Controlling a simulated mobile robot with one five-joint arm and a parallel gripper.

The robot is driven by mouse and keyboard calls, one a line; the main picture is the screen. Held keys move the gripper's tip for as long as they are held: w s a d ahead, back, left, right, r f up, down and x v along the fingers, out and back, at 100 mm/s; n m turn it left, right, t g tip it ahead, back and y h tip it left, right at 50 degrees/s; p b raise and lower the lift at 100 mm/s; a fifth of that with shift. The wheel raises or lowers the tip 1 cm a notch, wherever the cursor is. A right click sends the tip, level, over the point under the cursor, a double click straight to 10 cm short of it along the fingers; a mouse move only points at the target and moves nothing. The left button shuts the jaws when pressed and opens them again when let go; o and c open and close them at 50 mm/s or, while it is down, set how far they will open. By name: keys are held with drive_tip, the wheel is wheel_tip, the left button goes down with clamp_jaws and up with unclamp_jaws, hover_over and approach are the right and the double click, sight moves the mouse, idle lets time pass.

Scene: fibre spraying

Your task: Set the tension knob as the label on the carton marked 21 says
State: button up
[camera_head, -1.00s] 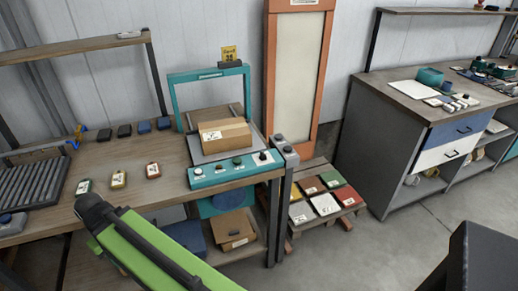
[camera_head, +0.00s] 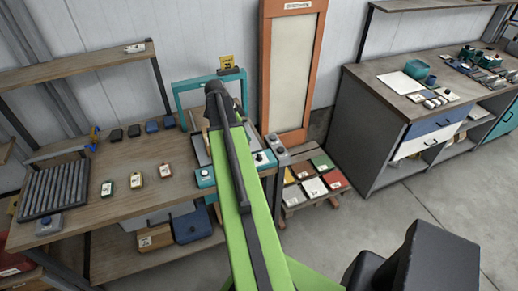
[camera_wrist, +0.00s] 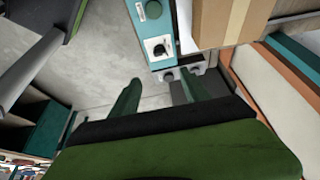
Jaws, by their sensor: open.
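The teal machine's front panel (camera_wrist: 143,35) shows in the wrist view. A black knob (camera_wrist: 160,48) sits on a white dial at the near end of the panel, with a green round button (camera_wrist: 153,10) farther along. The knob also shows in the head view (camera_head: 260,157), just right of my arm. A brown carton (camera_wrist: 225,22) lies beside the panel; its label is not readable here, and my arm mostly hides it in the head view. My gripper (camera_wrist: 160,90) is open and empty, its green fingers apart and short of the knob in the picture.
A grey two-button post (camera_head: 277,150) stands at the bench's right corner. The teal frame (camera_head: 178,100) rises behind the panel. Coloured tiles (camera_head: 314,187) lie on a low pallet. Floor is clear at right.

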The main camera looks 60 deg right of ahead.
sight(259, 155)
drive_tip(key=b+x, duration=1.5)
drive_tip(key=x, duration=0.2)
drive_tip(key=shift+w+a+f, duration=0.1)
drive_tip(key=shift+a+f, duration=0.05)
drive_tip(key=shift+f, duration=0.1)
